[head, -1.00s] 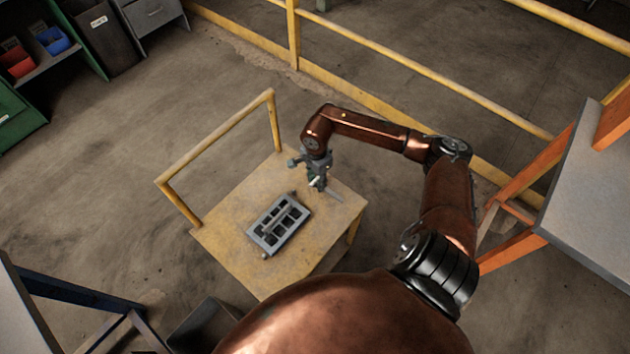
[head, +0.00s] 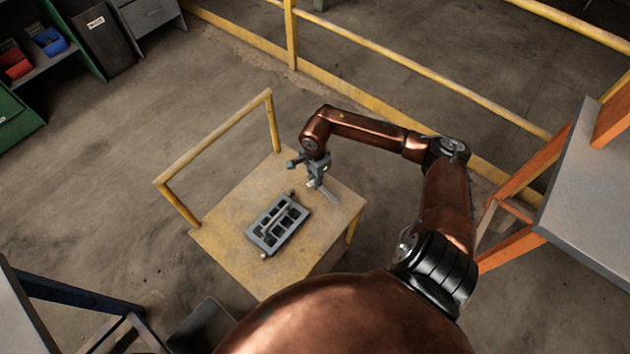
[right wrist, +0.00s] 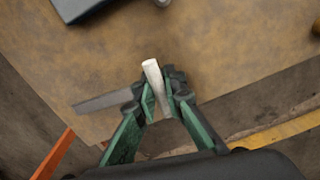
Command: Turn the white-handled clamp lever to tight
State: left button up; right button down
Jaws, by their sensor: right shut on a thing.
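The white handle (right wrist: 154,78) shows in the right wrist view as a short pale bar between my right gripper's (right wrist: 160,98) green and black fingers. The fingers are shut on it, and its end sticks out past the tips. In the head view my right gripper (head: 315,181) points down over the right part of the yellow table. A flat grey bar (right wrist: 104,102) lies left of the fingers in the wrist view; whether it joins the handle is hidden. My left gripper is not in view.
A yellow rail (head: 215,136) rises at the table's far-left edge. An orange-framed grey bench (head: 590,190) stands at the right.

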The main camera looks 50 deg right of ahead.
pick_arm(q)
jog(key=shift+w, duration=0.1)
pick_arm(e)
jog(key=shift+r+m, duration=0.1)
jog(key=shift+m, duration=0.2)
jog(key=m+p, duration=0.1)
jog(key=m, duration=0.3)
jog(key=shift+r+m, duration=0.1)
jog(key=shift+m, duration=0.2)
jog(key=m+p, duration=0.2)
jog(key=m, duration=0.3)
jog(key=shift+w+p, duration=0.1)
jog(key=shift+p, duration=0.3)
jog(key=m+p, duration=0.2)
jog(key=m, duration=0.2)
jog(key=shift+m, duration=0.4)
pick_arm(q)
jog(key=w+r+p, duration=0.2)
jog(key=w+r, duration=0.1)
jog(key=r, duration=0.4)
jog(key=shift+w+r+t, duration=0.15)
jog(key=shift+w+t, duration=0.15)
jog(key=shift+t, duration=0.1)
pick_arm(e)
jog(key=shift+m, duration=1.5)
jog(key=c, duration=1.9)
grip_release()
jog(key=shift+c, duration=0.2)
